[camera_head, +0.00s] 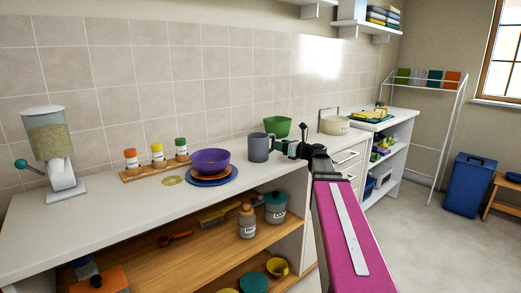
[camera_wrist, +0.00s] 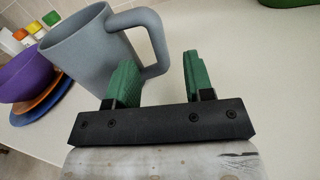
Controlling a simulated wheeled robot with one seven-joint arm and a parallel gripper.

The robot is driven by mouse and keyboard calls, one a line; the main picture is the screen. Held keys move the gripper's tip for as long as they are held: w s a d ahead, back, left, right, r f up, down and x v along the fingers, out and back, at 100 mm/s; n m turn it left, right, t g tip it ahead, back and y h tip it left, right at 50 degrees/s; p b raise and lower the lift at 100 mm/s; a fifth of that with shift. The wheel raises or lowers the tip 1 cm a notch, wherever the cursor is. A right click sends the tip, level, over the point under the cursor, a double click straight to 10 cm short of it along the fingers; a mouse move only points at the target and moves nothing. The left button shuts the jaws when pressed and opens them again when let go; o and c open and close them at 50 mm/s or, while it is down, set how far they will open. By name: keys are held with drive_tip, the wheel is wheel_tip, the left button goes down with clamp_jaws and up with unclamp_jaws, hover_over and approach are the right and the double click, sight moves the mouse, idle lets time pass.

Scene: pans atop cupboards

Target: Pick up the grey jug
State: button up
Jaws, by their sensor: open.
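The grey jug (camera_head: 259,148) stands upright on the white counter in the head view, just left of my gripper (camera_head: 283,146). In the wrist view the jug (camera_wrist: 92,50) fills the upper left, with its handle (camera_wrist: 155,40) on the right side. My gripper (camera_wrist: 158,75) shows there with its two green fingers apart and empty. The handle's lower part lies close to the left finger and between the fingers in the picture. I cannot tell whether they touch.
A purple bowl (camera_head: 210,161) on stacked plates (camera_head: 228,177) stands left of the jug. A green bowl (camera_head: 277,126) is behind it. Spice jars (camera_head: 158,156) stand further left on the counter (camera_head: 110,215). Bare counter lies right of the jug in the wrist view.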

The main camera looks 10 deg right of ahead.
drive_tip(key=x, duration=0.6)
drive_tip(key=shift+w+a+r, duration=0.1)
drive_tip(key=shift+w+a, duration=0.1)
drive_tip(key=shift+w, duration=0.1)
clamp_jaws()
